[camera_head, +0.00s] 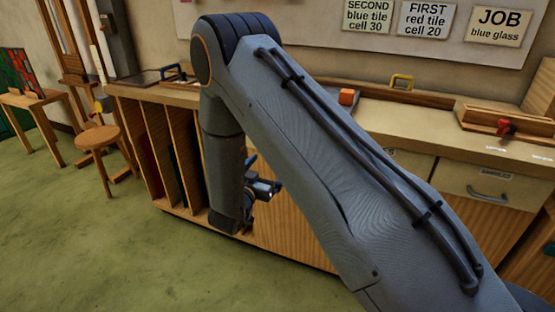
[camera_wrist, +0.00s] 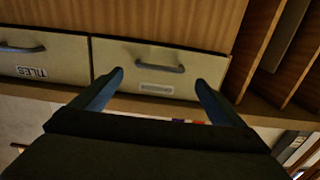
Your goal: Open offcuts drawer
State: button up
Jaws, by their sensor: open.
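The offcuts drawer (camera_wrist: 205,64) shows upside down in the wrist view, a pale front with a dark bar handle (camera_wrist: 150,65) and a small label too blurred to read. It looks shut, flush with the drawer beside it. My gripper (camera_wrist: 159,79) is open and empty, its two fingers pointing toward this front, one on each side of the handle and label area. I cannot tell how far the fingertips are from the handle. In the head view my gripper (camera_head: 262,190) is low in front of the cabinet, and my arm hides this drawer.
The tiles drawer (camera_wrist: 60,62) sits beside it, and a samples drawer (camera_head: 486,180) is farther right. Upright slots (camera_head: 160,150) hold sheets at the left. The bench top (camera_head: 440,130) carries an orange block (camera_head: 347,97) and tools. A stool (camera_head: 97,139) stands left; the green floor is clear.

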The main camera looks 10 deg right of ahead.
jog(key=x, duration=0.7)
jog(key=shift+w+d, duration=0.2)
jog(key=shift+c, duration=0.2)
jog(key=c, duration=1.1)
jog(key=shift+s, duration=0.1)
jog(key=shift+c, duration=0.4)
